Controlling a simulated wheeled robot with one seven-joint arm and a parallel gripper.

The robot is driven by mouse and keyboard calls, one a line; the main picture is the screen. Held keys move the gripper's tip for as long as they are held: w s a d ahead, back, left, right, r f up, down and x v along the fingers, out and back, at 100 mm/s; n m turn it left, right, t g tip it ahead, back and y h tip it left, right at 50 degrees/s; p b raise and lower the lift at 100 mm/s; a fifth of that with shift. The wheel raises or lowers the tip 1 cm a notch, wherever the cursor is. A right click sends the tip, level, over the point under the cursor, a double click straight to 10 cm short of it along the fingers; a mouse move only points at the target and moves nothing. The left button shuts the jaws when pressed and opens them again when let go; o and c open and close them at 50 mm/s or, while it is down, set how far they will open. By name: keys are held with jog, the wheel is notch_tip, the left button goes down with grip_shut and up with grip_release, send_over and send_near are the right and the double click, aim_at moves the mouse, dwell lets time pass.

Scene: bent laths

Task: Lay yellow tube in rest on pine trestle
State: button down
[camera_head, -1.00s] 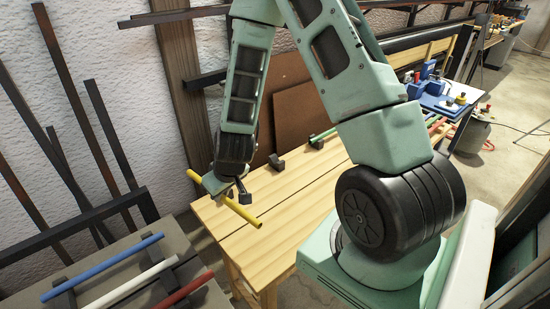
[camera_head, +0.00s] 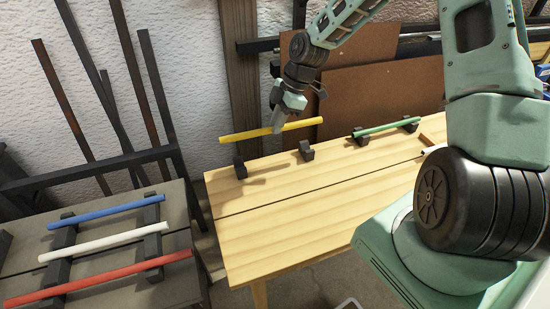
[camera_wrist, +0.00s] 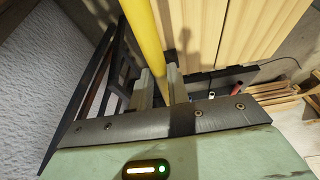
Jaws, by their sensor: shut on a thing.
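The yellow tube (camera_head: 250,133) is held roughly level in my gripper (camera_head: 278,125), which is shut on it near its middle. It also runs up between the fingers in the wrist view (camera_wrist: 146,35). In the head view the tube appears above two black rest blocks, a left one (camera_head: 240,167) and a right one (camera_head: 306,151), at the back of the pine trestle (camera_head: 290,205). A gap shows between the tube and the blocks, and a shadow lies on the wood. Both blocks look empty.
A green tube (camera_head: 384,128) lies on two more black blocks to the right on the pine top. On the grey table at left, blue (camera_head: 108,210), white (camera_head: 105,242) and red (camera_head: 100,278) tubes lie on black supports. Brown boards (camera_head: 365,95) lean behind. The pine top's front is clear.

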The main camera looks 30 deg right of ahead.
notch_tip(320, 180, down, 10)
jog(key=shift+d+r, duration=0.1)
jog(key=shift+d, duration=0.05)
dwell(0.4)
jog(key=shift+f, duration=0.2)
jog(key=c, duration=1.3)
grip_release()
jog(key=shift+c, duration=0.2)
